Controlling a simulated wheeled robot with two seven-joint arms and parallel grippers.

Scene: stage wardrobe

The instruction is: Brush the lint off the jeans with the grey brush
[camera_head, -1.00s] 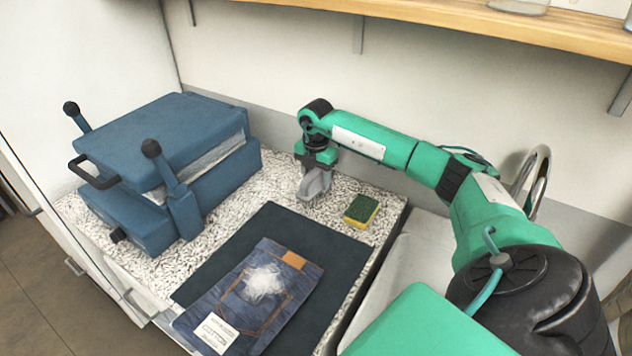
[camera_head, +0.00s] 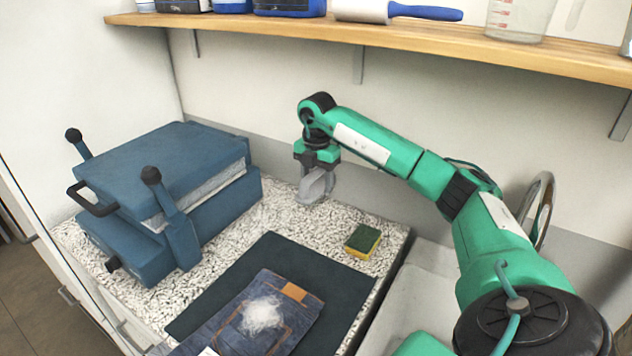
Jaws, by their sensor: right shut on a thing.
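The folded blue jeans (camera_head: 238,322) lie on a dark mat (camera_head: 330,284) at the bottom centre, with a white tuft of lint (camera_head: 262,314) on them; their lower part is cut off by the frame. My right gripper (camera_head: 316,182) is upright at the back of the speckled counter, behind the mat. It is shut on a grey thing, which I take to be the grey brush (camera_head: 314,190); its outline blends with the fingers. The brush is apart from the jeans. My left gripper is not in view.
A yellow and green sponge (camera_head: 362,240) lies on the counter right of the brush. A blue press-like machine (camera_head: 165,190) stands at the left. A wooden shelf (camera_head: 420,42) above holds a blue-handled roller (camera_head: 395,12) and containers. The sink area is at the right.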

